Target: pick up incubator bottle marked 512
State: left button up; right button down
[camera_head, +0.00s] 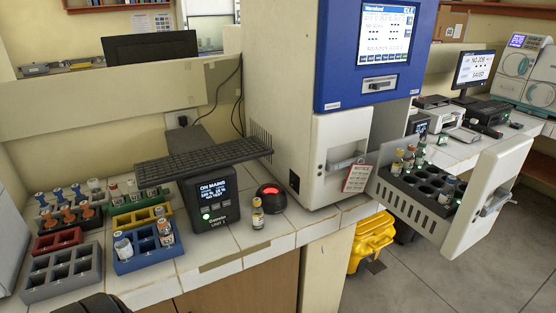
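The incubator (340,150) has its drawer (487,195) pulled out on the right. In the drawer, a dark rack (432,205) holds a small group of bottles (397,163) at its back left end, with several empty round holes in front. A single bottle (257,214) with a dark cap and yellowish label stands upright on the white counter. More bottles (123,247) stand in the blue rack (138,262). The bottle markings are too small to read, so I cannot tell which is 512. Neither gripper shows clearly in view.
A red-lit round device (271,199) and a black display unit (212,196) stand beside the lone bottle. Grey (62,275), red (58,241) and yellow racks (140,216) crowd the counter's left. Floor at right is clear.

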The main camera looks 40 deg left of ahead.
aim_at(123, 248)
jog(key=u, duration=1.85)
